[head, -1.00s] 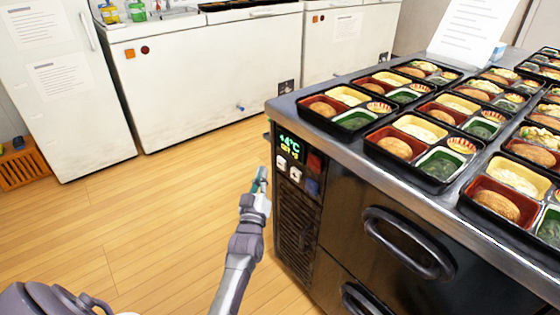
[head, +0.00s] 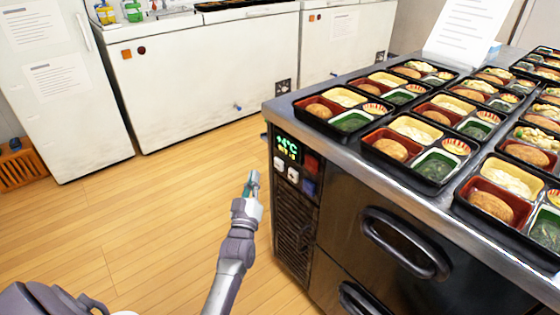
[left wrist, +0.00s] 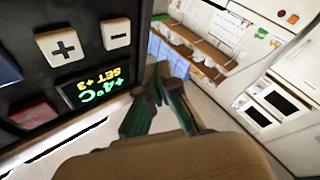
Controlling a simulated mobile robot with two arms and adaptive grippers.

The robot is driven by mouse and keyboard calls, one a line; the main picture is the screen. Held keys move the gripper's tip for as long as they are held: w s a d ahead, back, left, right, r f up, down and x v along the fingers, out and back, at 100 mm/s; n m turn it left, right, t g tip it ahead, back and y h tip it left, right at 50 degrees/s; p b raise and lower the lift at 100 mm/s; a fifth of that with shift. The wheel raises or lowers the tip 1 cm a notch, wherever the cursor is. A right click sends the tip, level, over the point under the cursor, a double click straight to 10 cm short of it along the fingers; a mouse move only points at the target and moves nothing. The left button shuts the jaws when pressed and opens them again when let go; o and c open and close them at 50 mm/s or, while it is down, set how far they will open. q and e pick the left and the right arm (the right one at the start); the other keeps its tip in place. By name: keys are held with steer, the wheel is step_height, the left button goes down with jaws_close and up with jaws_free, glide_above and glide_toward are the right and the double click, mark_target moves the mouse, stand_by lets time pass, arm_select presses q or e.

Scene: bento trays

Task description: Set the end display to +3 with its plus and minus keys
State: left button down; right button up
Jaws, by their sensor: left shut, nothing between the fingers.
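The end display (head: 287,147) glows on the end panel of the counter fridge. In the left wrist view the display (left wrist: 93,92) appears turned and reads +4°C with SET +3 in yellow. The white plus key (left wrist: 62,46) and minus key (left wrist: 116,34) are beside it. In the head view the minus key (head: 279,164) is on the left and the plus key (head: 293,175) on the right, below the display. My left gripper (head: 252,179) is shut and empty, apart from the panel and left of the keys. My right gripper is not in view.
A red switch (head: 311,163) and a blue one (head: 309,186) are right of the keys. Filled bento trays (head: 432,181) cover the steel counter (head: 335,141). White chest freezers (head: 205,90) stand behind. The wooden floor (head: 150,220) left of the panel is clear.

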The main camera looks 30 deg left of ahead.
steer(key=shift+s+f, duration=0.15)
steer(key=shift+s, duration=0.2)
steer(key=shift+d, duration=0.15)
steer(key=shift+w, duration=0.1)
